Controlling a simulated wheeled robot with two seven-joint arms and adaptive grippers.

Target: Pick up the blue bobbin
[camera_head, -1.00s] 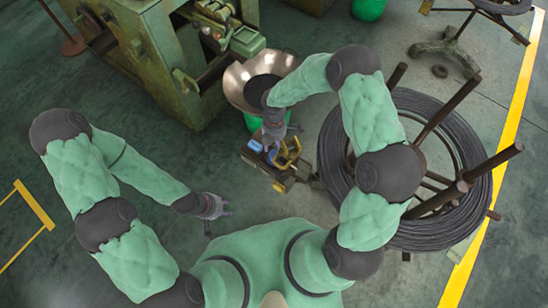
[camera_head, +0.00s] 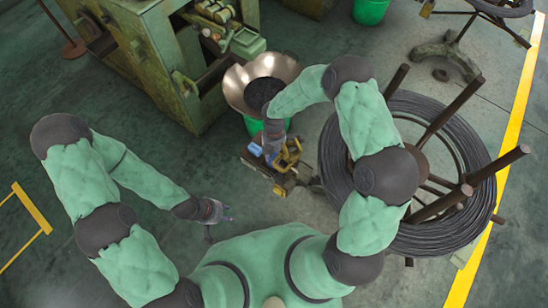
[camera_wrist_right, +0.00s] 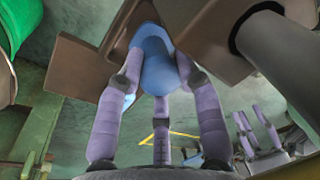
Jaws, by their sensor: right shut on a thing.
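The blue bobbin (camera_wrist_right: 158,62) is held between the fingers of my right gripper (camera_wrist_right: 155,85) in the right wrist view. The gripper is shut on it, with fingers on both sides and one below. It is close beside brown blocks. In the head view my right gripper (camera_head: 272,150) is over the small bench, and its fingers and the bobbin are hard to make out there. My left gripper (camera_head: 226,212) is empty and open, low at the centre-left; its spread fingers also show in the right wrist view (camera_wrist_right: 258,130).
A small bench (camera_head: 288,180) carries yellow and blue items. Behind it a metal bowl (camera_head: 236,85) with dark contents stands on a green bucket. A large wire coil (camera_head: 440,235) with brown posts is at right, a green machine (camera_head: 150,50) at upper left.

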